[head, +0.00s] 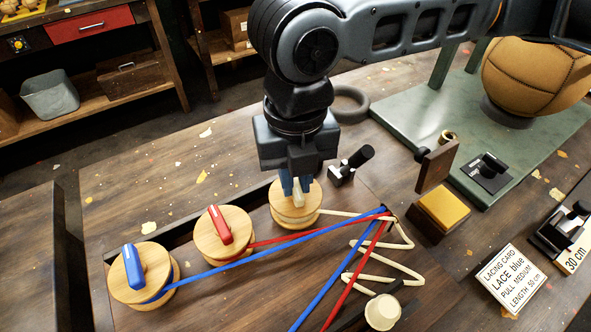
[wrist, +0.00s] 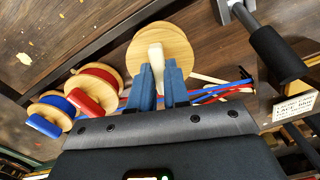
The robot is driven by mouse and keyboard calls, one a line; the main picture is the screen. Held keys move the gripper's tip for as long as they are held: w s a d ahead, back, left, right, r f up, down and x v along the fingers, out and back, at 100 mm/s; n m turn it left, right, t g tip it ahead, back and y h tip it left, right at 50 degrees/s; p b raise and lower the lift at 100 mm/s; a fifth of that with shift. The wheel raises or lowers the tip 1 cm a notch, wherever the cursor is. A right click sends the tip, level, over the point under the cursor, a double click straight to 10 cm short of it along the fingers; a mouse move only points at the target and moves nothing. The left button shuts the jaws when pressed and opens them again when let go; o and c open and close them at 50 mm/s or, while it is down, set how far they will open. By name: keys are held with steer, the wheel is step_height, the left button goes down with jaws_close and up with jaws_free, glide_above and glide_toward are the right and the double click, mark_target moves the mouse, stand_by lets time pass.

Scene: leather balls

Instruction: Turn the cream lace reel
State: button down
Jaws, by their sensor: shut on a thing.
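The cream lace reel (head: 296,208) is a wooden spool, the rightmost of three in a row, with cream lace running off to the right. My gripper (head: 297,190) points down over it, its blue fingers shut on the reel's cream handle. In the wrist view the cream handle (wrist: 156,62) shows between my fingertips (wrist: 160,85), on the round wooden top of the reel (wrist: 170,42). The red-handled reel (head: 223,232) and the blue-handled reel (head: 143,272) stand to its left, apart from my gripper.
A lacing card (head: 511,277) reads "LACE blue, PULL MEDIUM, LENGTH 50 cm". A black-handled fixture (head: 352,165) stands close right of my gripper. A yellow pad (head: 442,208) lies farther right. A leather ball (head: 535,75) rests on a green board (head: 425,125). Laces cross the front right.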

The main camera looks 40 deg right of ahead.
mark_target(296, 183)
steer(key=m+p, duration=0.1)
steer(key=m, duration=0.3)
steer(key=shift+r+m, duration=0.1)
steer(key=shift+m, duration=0.2)
steer(key=shift+m+p, duration=0.6)
steer(key=shift+m, duration=1.1)
steer(key=shift+w+m, duration=0.1)
steer(key=shift+m, duration=0.2)
steer(key=c, duration=1.1)
jaws_free()
steer(key=shift+r, duration=3.85)
